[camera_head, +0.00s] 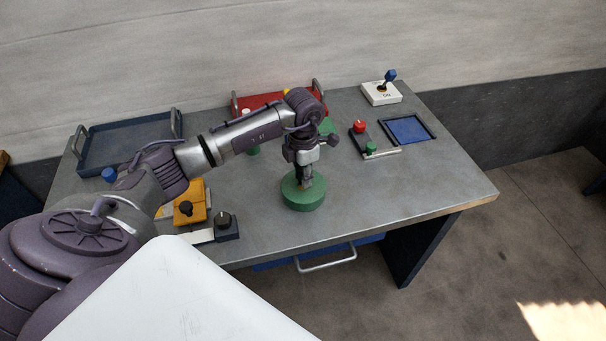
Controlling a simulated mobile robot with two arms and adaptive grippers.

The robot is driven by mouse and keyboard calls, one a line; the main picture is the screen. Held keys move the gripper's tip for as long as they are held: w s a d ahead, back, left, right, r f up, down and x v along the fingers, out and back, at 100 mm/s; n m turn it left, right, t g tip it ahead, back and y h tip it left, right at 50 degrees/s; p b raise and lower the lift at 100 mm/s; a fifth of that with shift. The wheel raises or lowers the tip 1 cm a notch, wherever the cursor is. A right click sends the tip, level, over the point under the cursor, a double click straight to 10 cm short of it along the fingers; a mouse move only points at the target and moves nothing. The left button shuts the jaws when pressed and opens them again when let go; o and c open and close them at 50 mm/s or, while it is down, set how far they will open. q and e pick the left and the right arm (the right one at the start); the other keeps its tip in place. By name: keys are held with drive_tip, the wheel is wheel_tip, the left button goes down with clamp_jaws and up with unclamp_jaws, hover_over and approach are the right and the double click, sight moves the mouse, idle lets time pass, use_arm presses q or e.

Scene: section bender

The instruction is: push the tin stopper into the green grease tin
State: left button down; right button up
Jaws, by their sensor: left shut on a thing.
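The green grease tin (303,198) is a round, low tin standing upright on the grey table, near the middle of its front half. My left gripper (306,184) points straight down over the top of the tin. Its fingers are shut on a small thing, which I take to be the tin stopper. The stopper is mostly hidden by the fingers, and I cannot tell how far it sits in the tin's opening. My right gripper is not in view.
A blue-grey tray (92,160) stands at the back left, and a red tray (262,101) behind my arm. A yellow block (197,193) and a dark knobbed fixture (227,231) lie left of the tin. A lever switch box (376,97) and a blue framed panel (408,130) are at right. The front right is clear.

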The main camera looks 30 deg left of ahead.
use_arm(q)
drive_tip(key=shift+b, duration=0.3)
idle(0.6)
drive_tip(key=shift+f+b, duration=0.65)
drive_tip(key=shift+f, duration=0.15)
drive_tip(key=shift+r, duration=0.25)
drive_tip(key=shift+r, duration=0.2)
idle(2.1)
drive_tip(key=shift+f+b, duration=0.45)
drive_tip(key=shift+r, duration=0.25)
drive_tip(key=shift+r, duration=0.25)
